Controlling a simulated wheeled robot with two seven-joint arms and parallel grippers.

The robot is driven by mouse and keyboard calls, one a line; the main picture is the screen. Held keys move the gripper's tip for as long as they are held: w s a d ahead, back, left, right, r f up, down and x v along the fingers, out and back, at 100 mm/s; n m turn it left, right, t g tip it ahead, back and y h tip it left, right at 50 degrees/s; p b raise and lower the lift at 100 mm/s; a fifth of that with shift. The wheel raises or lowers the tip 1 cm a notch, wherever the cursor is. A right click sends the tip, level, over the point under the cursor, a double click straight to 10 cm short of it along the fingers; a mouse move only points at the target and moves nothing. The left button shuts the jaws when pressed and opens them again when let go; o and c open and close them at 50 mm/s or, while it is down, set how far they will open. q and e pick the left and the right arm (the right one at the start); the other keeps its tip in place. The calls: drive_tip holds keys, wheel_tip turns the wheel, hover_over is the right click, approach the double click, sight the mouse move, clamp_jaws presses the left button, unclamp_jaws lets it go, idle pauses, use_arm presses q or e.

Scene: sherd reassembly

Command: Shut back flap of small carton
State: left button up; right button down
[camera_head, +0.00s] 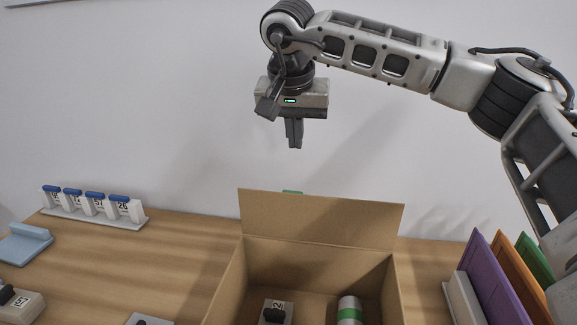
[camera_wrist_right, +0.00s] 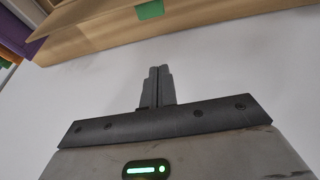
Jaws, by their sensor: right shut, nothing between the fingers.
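The small carton (camera_head: 230,290) is a brown cardboard box at the bottom middle of the head view. Its back flap (camera_head: 320,219) stands up from the far rim, close to upright. My right gripper (camera_head: 294,146) is shut and empty, pointing down in the air above and behind the back flap. In the right wrist view its fingers (camera_wrist_right: 158,88) are together, with cardboard (camera_wrist_right: 90,28) beyond them. My left gripper is not in view.
A rack of blue-topped holders (camera_head: 95,205) stands at the back left of the table. A light blue item (camera_head: 25,243) and another labelled block (camera_head: 20,302) lie at the left. Purple, orange and green folders (camera_head: 495,280) stand right of the carton. A pale wall is behind.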

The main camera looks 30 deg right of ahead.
wheel_tip(320, 180, down, 9)
drive_tip(key=p, duration=0.1)
drive_tip(key=shift+s+a+r, duration=0.2)
drive_tip(key=shift+s, duration=0.25)
drive_tip(key=shift+a, duration=0.15)
